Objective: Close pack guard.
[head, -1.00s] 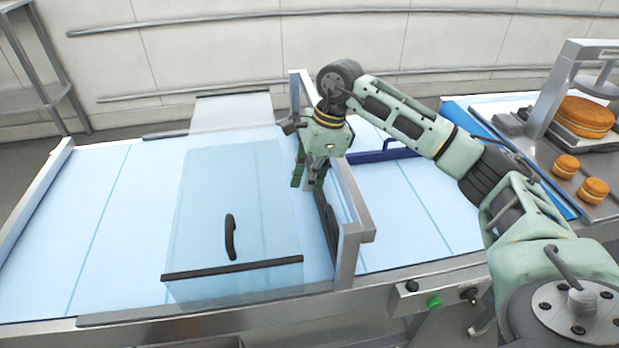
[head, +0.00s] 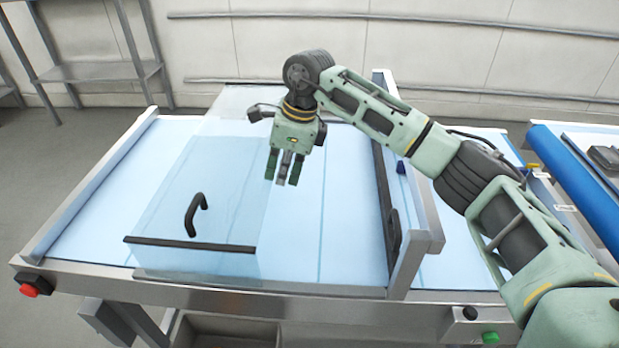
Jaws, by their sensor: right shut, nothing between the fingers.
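The pack guard is a clear, bluish see-through cover (head: 215,190) over the left part of the pale blue belt. It has a black bar (head: 188,244) along its front lower edge and a curved black handle (head: 194,214) on its panel. My right gripper (head: 284,168) points down with its green fingers shut and empty. It is beside or above the guard's right edge in the picture, behind and to the right of the handle, apart from it. Whether it touches the clear panel cannot be told. My left gripper is not in view.
An upright metal frame (head: 428,235) with a dark handle stands across the belt to the right. A metal front rail has a red button (head: 30,289) at left and a green one (head: 490,338) at right. A shelf (head: 100,71) stands behind left. Bare belt lies between guard and frame.

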